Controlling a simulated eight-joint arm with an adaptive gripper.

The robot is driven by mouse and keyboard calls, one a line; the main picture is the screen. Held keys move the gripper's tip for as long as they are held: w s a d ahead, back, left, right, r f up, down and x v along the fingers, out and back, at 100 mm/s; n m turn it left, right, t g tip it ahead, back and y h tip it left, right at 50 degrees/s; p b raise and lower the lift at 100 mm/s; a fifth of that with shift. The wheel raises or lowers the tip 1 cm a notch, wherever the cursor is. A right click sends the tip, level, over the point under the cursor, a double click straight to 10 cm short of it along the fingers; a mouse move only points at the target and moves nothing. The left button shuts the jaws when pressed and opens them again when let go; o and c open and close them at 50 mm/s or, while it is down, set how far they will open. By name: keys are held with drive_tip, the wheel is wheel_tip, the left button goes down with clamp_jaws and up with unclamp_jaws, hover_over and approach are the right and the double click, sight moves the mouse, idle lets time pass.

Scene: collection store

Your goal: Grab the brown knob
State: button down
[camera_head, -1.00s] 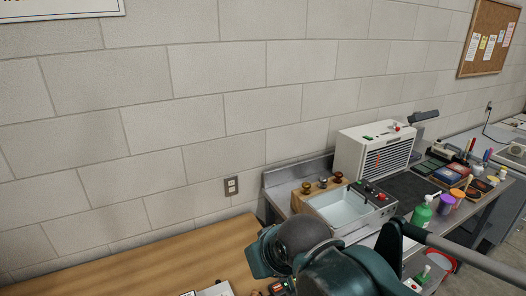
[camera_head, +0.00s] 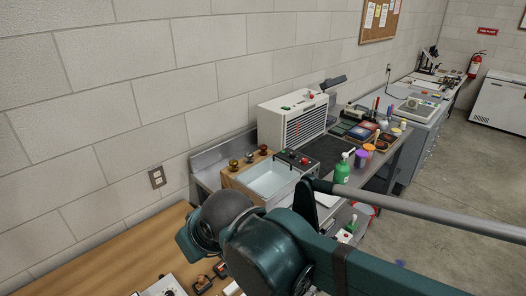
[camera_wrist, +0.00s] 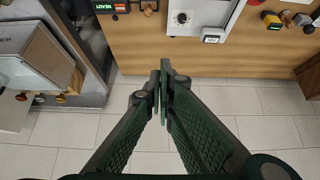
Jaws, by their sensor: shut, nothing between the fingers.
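I cannot tell which one is the brown knob. My gripper (camera_wrist: 160,82) is shut and empty, pointing toward the wooden bench's front edge. In the head view my arm hides the gripper.
The wooden bench (camera_head: 100,255) carries small devices, including a white box with a dial (camera_wrist: 183,18). The basin unit (camera_head: 268,180), a white vented box (camera_head: 293,122) and a green bottle (camera_head: 342,170) stand beyond. Tiled floor (camera_wrist: 255,130) lies below my gripper.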

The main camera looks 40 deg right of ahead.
drive_tip(key=c, duration=3.1)
unclamp_jaws()
drive_tip(key=shift+c, duration=0.2)
drive_tip(key=o, duration=1.3)
